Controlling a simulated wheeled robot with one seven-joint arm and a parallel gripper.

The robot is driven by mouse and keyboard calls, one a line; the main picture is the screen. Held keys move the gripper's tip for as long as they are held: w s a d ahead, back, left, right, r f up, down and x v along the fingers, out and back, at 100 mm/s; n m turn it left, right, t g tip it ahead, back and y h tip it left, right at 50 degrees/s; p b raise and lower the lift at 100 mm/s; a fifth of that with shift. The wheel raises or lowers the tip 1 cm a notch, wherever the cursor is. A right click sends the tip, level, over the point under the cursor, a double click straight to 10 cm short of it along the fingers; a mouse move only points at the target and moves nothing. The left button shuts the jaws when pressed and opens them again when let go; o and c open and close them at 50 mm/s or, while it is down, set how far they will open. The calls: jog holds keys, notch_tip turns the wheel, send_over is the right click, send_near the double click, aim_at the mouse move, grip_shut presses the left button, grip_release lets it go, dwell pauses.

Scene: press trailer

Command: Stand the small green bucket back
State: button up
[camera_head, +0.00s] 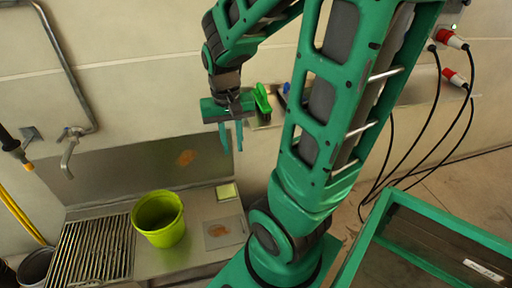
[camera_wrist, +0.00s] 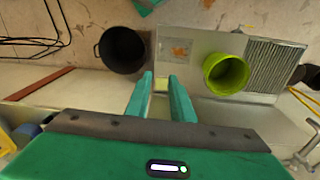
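The small green bucket (camera_head: 160,222) is yellow-green and stands upright on the steel counter, just right of the slatted grate. Its open top faces up and it looks empty. It also shows in the wrist view (camera_wrist: 226,74), right of my fingers and apart from them. My gripper (camera_head: 232,150) hangs above the counter, up and to the right of the bucket, with its fingers pointing down. In the wrist view the two fingers (camera_wrist: 160,75) are apart with nothing held between them.
The slatted grate (camera_head: 95,250) lies left of the bucket. A yellow-green pad (camera_head: 227,191) and a stained plate (camera_head: 226,233) lie right of it. A tap (camera_head: 70,150) is on the wall. A black bucket (camera_wrist: 122,50) stands left of the counter in the wrist view.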

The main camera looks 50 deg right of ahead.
jog(key=s+a+r+n+y, duration=0.1)
jog(key=s+r, duration=0.3)
jog(key=s, duration=0.6)
jog(key=shift+s+r+n, duration=0.25)
jog(key=shift+n, duration=0.05)
dwell(0.6)
